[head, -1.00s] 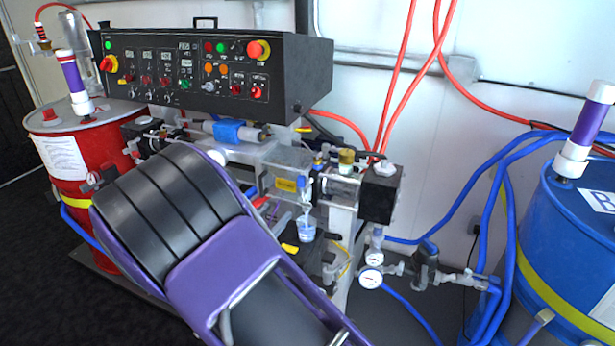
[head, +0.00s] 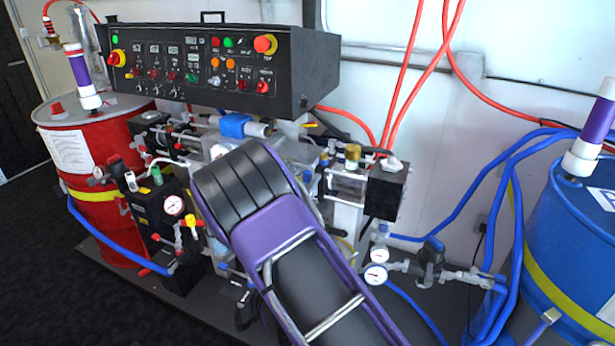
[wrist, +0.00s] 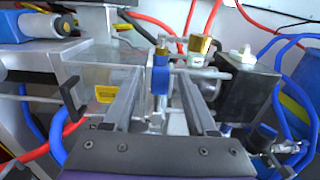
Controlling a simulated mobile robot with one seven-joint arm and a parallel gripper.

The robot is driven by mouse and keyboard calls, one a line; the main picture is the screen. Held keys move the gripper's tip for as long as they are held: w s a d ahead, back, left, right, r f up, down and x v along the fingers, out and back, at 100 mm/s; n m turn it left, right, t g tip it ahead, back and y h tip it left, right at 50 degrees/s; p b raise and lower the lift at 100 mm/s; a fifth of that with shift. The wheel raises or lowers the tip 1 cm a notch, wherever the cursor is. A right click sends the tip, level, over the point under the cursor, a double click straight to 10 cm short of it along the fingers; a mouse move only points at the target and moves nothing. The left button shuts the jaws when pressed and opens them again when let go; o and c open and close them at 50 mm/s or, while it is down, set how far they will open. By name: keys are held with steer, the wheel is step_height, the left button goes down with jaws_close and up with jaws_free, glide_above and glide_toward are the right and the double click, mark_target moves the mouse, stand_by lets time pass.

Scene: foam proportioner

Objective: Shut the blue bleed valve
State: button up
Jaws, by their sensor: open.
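In the wrist view, the blue bleed valve (wrist: 160,76) shows as a small upright blue handle under a brass-topped fitting (wrist: 162,47). My gripper (wrist: 158,85) is open, with one dark finger on each side of the blue handle. The handle appears between the fingers, and I cannot tell how far past the tips it lies. I see no contact. In the head view my own purple and black arm covers the valve area and my fingers.
A black block (head: 387,190) and a brass cap (head: 353,152) stand right of my arm. Gauges (head: 376,275) and pipes sit lower right. The black control panel (head: 200,62) overhangs behind. A red drum (head: 112,190) and a blue drum (head: 560,230) flank the machine.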

steer(key=shift+x, duration=0.8)
jaws_close()
stand_by(0.9)
